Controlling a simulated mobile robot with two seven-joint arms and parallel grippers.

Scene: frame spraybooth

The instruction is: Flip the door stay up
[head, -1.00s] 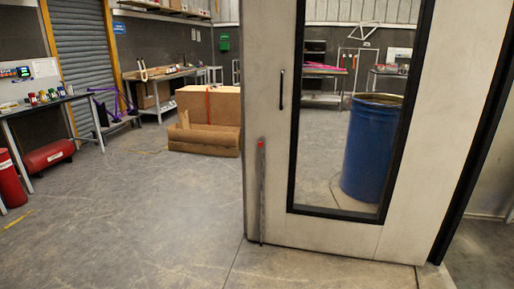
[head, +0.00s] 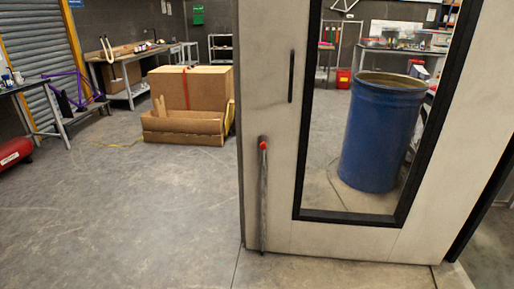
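The door stay (head: 263,195) is a thin grey bar with a red knob near its top. It hangs upright along the lower left edge of the pale door (head: 271,110), and its lower end is at or close to the floor; I cannot tell if it touches. The door has a black vertical handle (head: 291,76) above the stay and a large black-framed window. Neither of my grippers shows in the head view.
A blue drum (head: 380,135) stands behind the door window. Cardboard boxes (head: 188,100) sit on the floor left of the door. A workbench (head: 130,65) and a purple bike frame (head: 72,92) are farther back. The concrete floor at left front is clear.

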